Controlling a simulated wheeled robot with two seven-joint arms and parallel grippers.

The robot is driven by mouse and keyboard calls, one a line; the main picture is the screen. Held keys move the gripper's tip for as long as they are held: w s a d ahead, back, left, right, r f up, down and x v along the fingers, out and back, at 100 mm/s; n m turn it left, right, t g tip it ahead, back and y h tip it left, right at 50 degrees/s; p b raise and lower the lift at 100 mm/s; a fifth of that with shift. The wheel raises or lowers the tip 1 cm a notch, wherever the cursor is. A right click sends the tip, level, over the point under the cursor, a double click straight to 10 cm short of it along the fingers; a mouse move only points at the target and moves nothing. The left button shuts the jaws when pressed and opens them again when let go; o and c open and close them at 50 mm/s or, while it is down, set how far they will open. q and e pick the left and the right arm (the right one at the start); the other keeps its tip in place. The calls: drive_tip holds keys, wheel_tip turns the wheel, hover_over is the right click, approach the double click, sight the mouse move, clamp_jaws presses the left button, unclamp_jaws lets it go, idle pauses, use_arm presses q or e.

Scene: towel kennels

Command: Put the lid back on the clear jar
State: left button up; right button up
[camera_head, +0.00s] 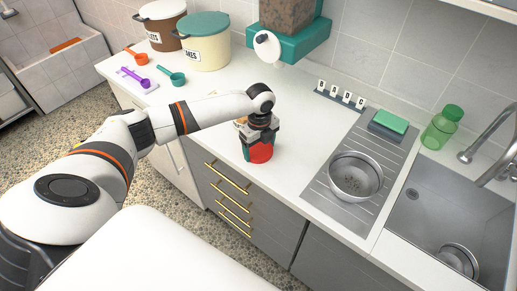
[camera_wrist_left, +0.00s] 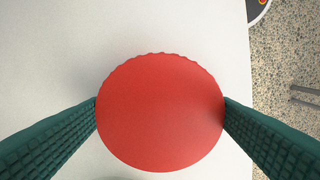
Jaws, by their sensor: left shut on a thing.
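The lid is red and round with a scalloped edge, and it fills the middle of the left wrist view (camera_wrist_left: 160,112). My left gripper (camera_wrist_left: 160,115) is shut on it, with one green ribbed finger on each side. In the head view the gripper (camera_head: 260,143) points down at the counter's front part, with the red lid (camera_head: 261,153) between its fingers. Whether the lid touches anything beneath it cannot be told. The clear jar cannot be made out for sure; a small tan thing (camera_head: 240,122) is mostly hidden behind my left wrist. My right gripper is out of view.
On the white counter (camera_head: 300,150) stand a brown bin (camera_head: 163,30), a cream bin with teal lid (camera_head: 205,48) and several scoops at the left. Letter blocks (camera_head: 340,95) stand at the back.

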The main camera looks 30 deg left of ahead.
sight(259, 150)
use_arm(q)
wheel_tip(259, 150, up, 10)
drive_tip(key=b, duration=0.1)
drive_tip(key=shift+b, duration=0.35)
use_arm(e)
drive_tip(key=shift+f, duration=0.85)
use_arm(q)
drive_tip(key=s+d+r+n, duration=0.2)
drive_tip(key=s+d+n, duration=1.1)
drive_tip(key=n, duration=0.8)
drive_tip(key=shift+s+r+n, duration=0.25)
drive_tip(key=shift+s+n, duration=0.05)
drive_tip(key=shift+s, duration=0.55)
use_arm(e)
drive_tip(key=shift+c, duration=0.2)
